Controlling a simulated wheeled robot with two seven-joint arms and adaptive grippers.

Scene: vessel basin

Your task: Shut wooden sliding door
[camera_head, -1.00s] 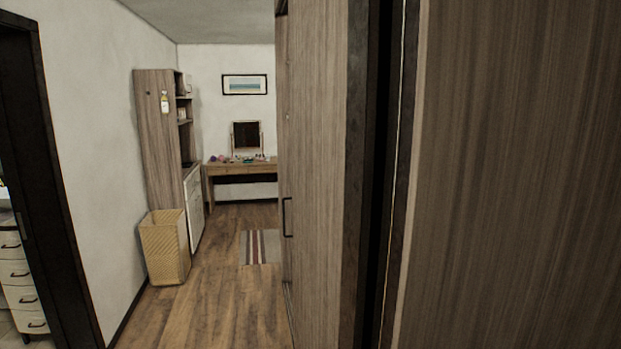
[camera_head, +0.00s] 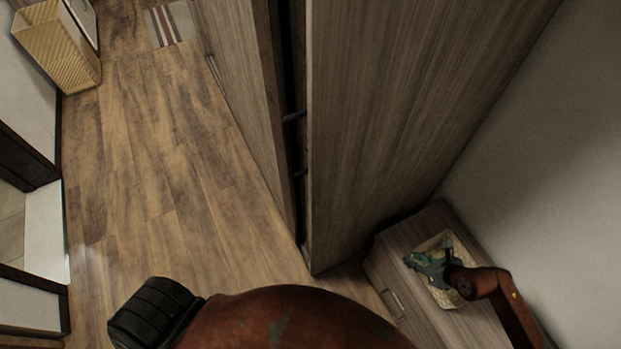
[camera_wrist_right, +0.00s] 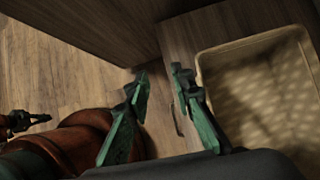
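The wooden sliding door (camera_head: 390,90) is a tall grain-patterned panel in the middle of the head view. A dark vertical gap (camera_head: 291,150) runs along its left edge, with a black handle (camera_head: 294,117) at that edge. My right gripper (camera_head: 412,262) is to the right of the door's foot, apart from it, above a low cabinet. In the right wrist view its two green fingers (camera_wrist_right: 160,72) are spread with nothing between them. A small dark gripper shape, seemingly my left gripper (camera_wrist_right: 22,121), shows at that view's left edge; its fingers are unclear.
A pale basket (camera_head: 452,296) sits on the low wooden cabinet (camera_head: 385,258), close under my right gripper. A white wall (camera_head: 560,150) stands at right. Wood floor (camera_head: 165,170) is clear to the left, with a wicker bin (camera_head: 60,50) and striped rug (camera_head: 168,25) farther off.

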